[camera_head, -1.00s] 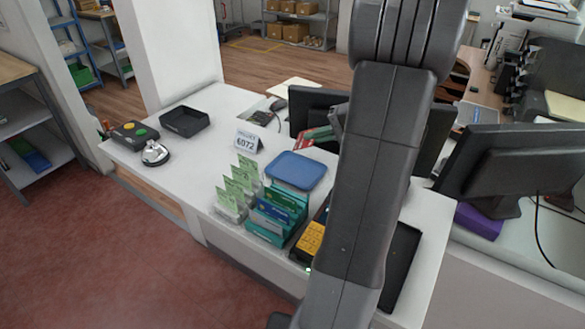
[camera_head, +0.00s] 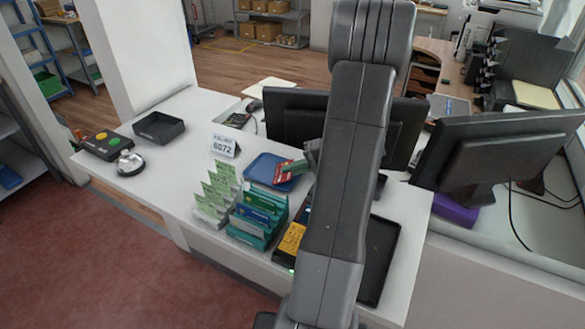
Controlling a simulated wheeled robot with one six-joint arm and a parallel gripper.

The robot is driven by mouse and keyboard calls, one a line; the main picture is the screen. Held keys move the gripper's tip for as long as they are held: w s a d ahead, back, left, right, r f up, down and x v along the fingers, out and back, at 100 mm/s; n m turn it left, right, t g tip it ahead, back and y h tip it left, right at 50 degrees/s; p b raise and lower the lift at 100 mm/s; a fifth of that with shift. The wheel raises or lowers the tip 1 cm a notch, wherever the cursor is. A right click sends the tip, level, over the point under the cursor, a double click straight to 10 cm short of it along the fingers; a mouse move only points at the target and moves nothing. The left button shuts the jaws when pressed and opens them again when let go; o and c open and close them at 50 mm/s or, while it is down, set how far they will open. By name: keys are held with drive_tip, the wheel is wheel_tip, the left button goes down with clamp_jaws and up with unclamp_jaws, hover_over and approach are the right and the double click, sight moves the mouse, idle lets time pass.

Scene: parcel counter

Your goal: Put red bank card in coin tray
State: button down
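The red bank card (camera_head: 283,173), with some green beside it, shows at the end of my gripper (camera_head: 308,162). My gripper is partly hidden behind my arm, and its fingers are small in view, but it appears shut on the card. The card overlaps the right part of a shallow blue tray (camera_head: 258,167) on the white counter. This blue tray looks like the coin tray. I cannot tell whether the card touches it or is above it.
Green leaflet holders (camera_head: 218,190) and a teal card rack (camera_head: 258,215) stand in front of the blue tray. A number sign (camera_head: 224,145) stands to its left. Monitors (camera_head: 285,115) stand behind.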

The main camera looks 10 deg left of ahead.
drive_tip(key=c, duration=2.1)
unclamp_jaws()
drive_tip(key=shift+f, duration=0.15)
drive_tip(key=shift+c, duration=0.2)
drive_tip(key=shift+o, duration=0.8)
drive_tip(key=shift+r, duration=0.2)
drive_tip(key=b+v, duration=0.2)
drive_tip(key=v, duration=1)
